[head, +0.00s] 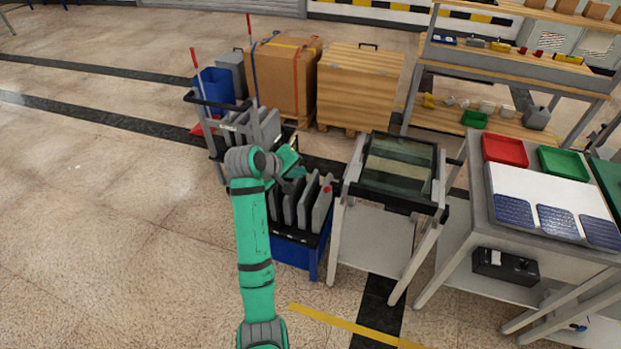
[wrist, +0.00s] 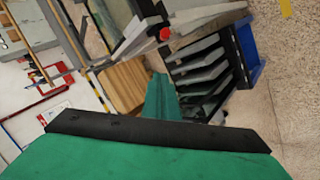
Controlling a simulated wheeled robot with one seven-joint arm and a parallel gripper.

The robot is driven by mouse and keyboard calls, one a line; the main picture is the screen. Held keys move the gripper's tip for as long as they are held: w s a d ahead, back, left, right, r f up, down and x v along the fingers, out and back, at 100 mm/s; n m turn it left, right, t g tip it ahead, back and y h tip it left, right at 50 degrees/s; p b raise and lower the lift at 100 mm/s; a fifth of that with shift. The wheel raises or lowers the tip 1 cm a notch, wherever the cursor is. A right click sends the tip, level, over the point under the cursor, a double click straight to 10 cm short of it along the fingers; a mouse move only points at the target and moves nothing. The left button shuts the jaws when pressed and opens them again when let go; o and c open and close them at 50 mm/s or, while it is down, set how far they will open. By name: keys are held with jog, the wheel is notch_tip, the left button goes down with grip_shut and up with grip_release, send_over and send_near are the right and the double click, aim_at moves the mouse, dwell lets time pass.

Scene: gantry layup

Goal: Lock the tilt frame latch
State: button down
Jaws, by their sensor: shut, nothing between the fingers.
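The tilt frame (head: 398,163) stands right of my arm in the head view, a dark frame around a glass panel on pale legs. A red knob (head: 327,188), which looks like its latch handle, is at the frame's left side; it also shows in the wrist view (wrist: 164,34), beside a dark corner of the frame. My gripper (head: 296,172) is above the slotted rack, left of the knob and apart from it. In the wrist view my gripper (wrist: 160,85) is shut and empty, below the knob in the picture. Whether the latch is locked cannot be told.
A blue rack (head: 295,255) with several upright grey panels stands below my gripper, close to the tilt frame. A cart (head: 215,140) and wooden crates (head: 358,85) are behind. A workbench (head: 480,205) with trays and solar cells is at the right. Floor at the left is clear.

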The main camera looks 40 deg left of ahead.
aim_at(329, 188)
jog(key=w+d+f, duration=0.2)
jog(key=w+f, duration=0.4)
jog(key=f, duration=0.2)
jog(key=shift+w+d+f, duration=0.2)
jog(key=shift+w+d, duration=0.1)
jog(key=shift+d, duration=0.1)
jog(key=shift+s+f, duration=0.1)
